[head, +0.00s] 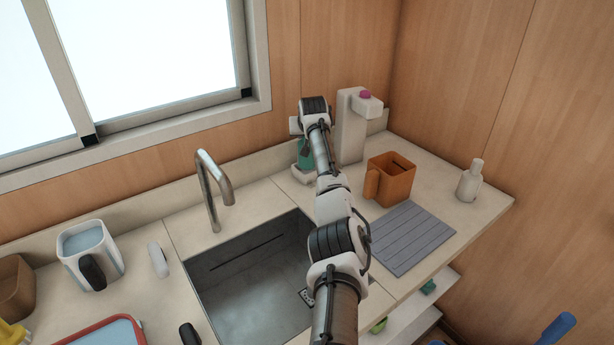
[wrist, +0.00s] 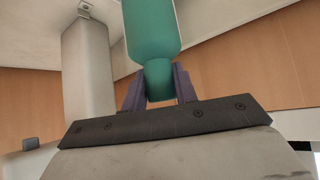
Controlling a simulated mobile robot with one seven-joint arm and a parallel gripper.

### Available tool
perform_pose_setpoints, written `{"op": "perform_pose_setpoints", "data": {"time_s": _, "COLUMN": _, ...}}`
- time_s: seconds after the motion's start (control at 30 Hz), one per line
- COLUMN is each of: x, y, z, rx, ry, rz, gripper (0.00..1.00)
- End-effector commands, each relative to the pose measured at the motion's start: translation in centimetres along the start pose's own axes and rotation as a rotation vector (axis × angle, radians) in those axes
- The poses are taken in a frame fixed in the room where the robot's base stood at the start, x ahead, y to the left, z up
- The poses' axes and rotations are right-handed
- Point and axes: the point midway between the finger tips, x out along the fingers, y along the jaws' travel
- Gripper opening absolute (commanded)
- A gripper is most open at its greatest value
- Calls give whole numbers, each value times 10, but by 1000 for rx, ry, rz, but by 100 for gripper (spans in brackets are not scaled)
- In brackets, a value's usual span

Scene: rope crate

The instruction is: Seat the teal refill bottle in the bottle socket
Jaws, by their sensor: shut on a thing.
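The teal refill bottle (wrist: 152,28) is in my gripper (wrist: 159,88). The dark fingers are shut around its narrower end in the wrist view. In the head view part of the teal bottle (head: 304,155) shows left of my arm, just above or in a small white holder (head: 301,174) at the foot of the white dispenser (head: 351,135). This holder looks like the bottle socket. My arm hides part of both, and I cannot tell whether the bottle rests in it. The dispenser column also shows left of the bottle in the wrist view (wrist: 88,75).
An orange mug (head: 391,180) stands right of the dispenser, behind a grey ribbed mat (head: 412,238). A small white bottle (head: 470,181) stands at the far right. The sink (head: 250,270) and tap (head: 214,190) are to the left. A wood wall is close behind.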

Motion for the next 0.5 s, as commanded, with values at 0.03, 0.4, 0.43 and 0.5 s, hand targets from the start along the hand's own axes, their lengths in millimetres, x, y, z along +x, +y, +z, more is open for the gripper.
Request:
{"op": "perform_pose_setpoints", "data": {"time_s": 0.03, "x": 0, "y": 0, "z": 0, "rx": 0, "ry": 2, "rz": 0, "gripper": 0}}
{"op": "perform_pose_setpoints", "data": {"time_s": 0.4, "x": 3, "y": 0, "z": 3, "rx": 0, "ry": 2, "rz": -1, "gripper": 0}}
{"op": "perform_pose_setpoints", "data": {"time_s": 0.43, "x": 3, "y": 0, "z": 3, "rx": 0, "ry": 2, "rz": -1, "gripper": 0}}
{"op": "perform_pose_setpoints", "data": {"time_s": 0.5, "x": 4, "y": 0, "z": 4, "rx": 0, "ry": 2, "rz": -1, "gripper": 0}}
